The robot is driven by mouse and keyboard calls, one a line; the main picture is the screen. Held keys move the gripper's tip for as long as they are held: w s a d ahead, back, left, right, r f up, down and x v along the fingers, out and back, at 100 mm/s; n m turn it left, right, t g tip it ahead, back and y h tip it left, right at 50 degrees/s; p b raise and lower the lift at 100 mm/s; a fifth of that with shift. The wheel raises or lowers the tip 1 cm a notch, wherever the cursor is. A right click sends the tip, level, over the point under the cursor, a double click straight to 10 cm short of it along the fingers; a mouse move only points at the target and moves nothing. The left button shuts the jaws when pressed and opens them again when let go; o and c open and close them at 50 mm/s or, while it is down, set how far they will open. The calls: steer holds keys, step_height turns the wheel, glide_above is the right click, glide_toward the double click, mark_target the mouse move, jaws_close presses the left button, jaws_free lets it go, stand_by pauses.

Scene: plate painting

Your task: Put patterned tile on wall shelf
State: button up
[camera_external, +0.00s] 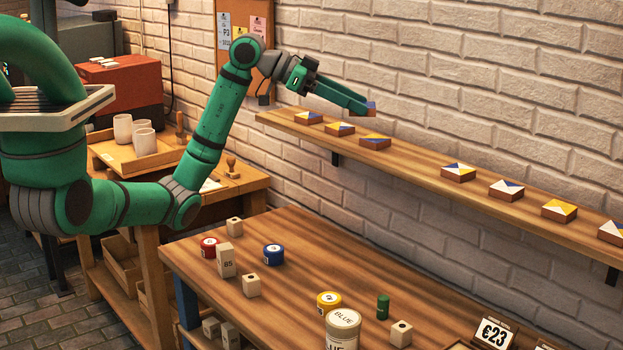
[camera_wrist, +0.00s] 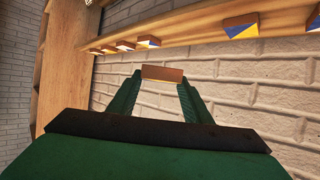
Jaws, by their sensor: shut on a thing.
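My gripper (camera_external: 366,108) is shut on a patterned tile (camera_external: 371,108), held in front of the brick wall and a little above the wall shelf's level. The wall shelf (camera_external: 415,165) is a long wooden board on the brick wall. Several patterned tiles lie on it in a row, among them a near one (camera_external: 375,142) just below my gripper. A wide bare stretch lies between that tile and the tile (camera_external: 458,172) to its right.
A side bench with cups (camera_external: 143,135) stands at the left. A pinboard (camera_external: 245,45) hangs behind my arm.

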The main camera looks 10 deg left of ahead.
steer(key=shift+s+d+r, duration=0.25)
steer(key=shift+s+d, duration=0.05)
steer(key=shift+s, duration=0.3)
steer(key=shift+d, duration=0.2)
steer(key=w+d+f, duration=0.4)
steer(key=w+d, duration=0.2)
glide_above(397, 157)
steer(key=a, duration=0.1)
steer(key=f, duration=0.4)
steer(key=shift+s+f, duration=0.15)
steer(key=shift+s, duration=0.25)
steer(key=shift+w+d+f, duration=0.35)
steer(key=shift+f, duration=0.25)
steer(key=shift+w+d+f, duration=0.1)
steer(key=shift+w+f, duration=0.05)
steer(key=shift+f, duration=1.55)
steer(key=o, duration=1.1)
steer(key=shift+f, duration=0.1)
